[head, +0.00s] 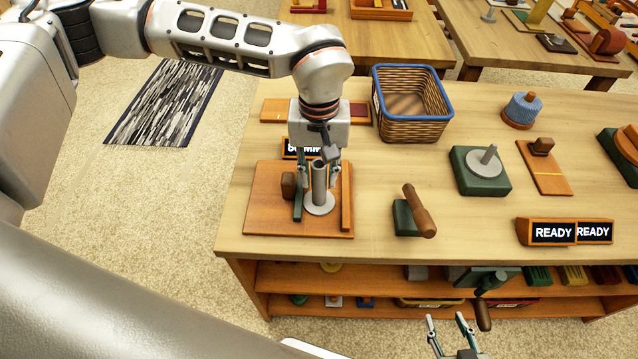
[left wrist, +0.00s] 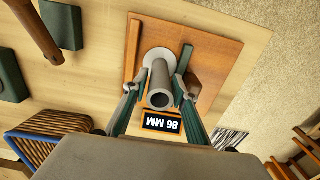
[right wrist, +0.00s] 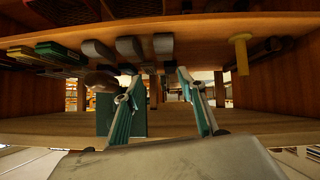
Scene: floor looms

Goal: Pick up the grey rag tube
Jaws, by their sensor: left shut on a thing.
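The grey rag tube (head: 319,182) is an upright hollow cylinder with a round flange at its foot. It is over an orange-brown board (head: 268,222) at the left end of the table; I cannot tell whether the flange touches the board. In the left wrist view I look into the open end of the tube (left wrist: 160,98). My left gripper (head: 319,176) comes down from above, its fingers shut on opposite sides of the tube. My right gripper (head: 450,325) is open and empty, low in front of the table's lower shelves.
A brown block (head: 288,185) and a wooden strip (head: 346,197) flank the tube on the board. An "86 MM" display (left wrist: 161,122) stands close behind. A blue-rimmed basket (head: 412,125) is behind right. A brown-handled green block (head: 405,218) stands right; bare tabletop lies between.

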